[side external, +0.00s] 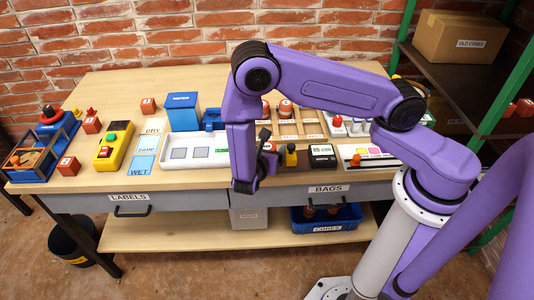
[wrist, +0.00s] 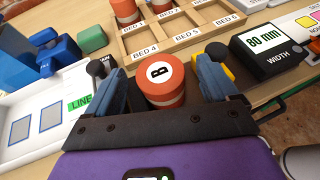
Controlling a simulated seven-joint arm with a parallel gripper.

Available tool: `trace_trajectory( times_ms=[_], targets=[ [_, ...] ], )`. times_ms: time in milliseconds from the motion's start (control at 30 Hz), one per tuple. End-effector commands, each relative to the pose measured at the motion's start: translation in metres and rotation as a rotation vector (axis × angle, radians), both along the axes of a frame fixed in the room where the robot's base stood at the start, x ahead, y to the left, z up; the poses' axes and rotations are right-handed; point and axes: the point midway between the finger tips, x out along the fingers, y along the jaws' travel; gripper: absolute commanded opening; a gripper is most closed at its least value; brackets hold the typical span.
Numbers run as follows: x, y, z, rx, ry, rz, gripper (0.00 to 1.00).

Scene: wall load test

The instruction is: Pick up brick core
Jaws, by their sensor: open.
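In the side view my gripper (side external: 266,158) is low at the table's front edge, and the arm and fingers largely hide the cylinder there.
A wooden rack with bed labels (wrist: 180,40) lies just beyond, with similar cores (wrist: 124,10) on it. A black width gauge reading 80 mm (wrist: 268,45) is close on the right. A white tray (wrist: 35,125) and green block (wrist: 92,38) are on the left.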

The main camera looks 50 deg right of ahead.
Motion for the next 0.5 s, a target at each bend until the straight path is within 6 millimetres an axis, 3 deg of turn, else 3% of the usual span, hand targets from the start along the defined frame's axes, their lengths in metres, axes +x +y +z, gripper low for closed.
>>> trace_trajectory(
  times_ms=[33,233,300,500],
  targets=[
    [0.0,0.0002,0.0001,0.0,0.0,0.0,0.87],
    [-0.0001,0.0002,0.0001,0.0,0.0,0.0,0.22],
    [-0.0001,0.0002,0.0004,-0.001,0.0,0.0,0.11],
    [0.0,0.0003,0.0007,-0.001,0.0,0.0,0.11]
  ],
)
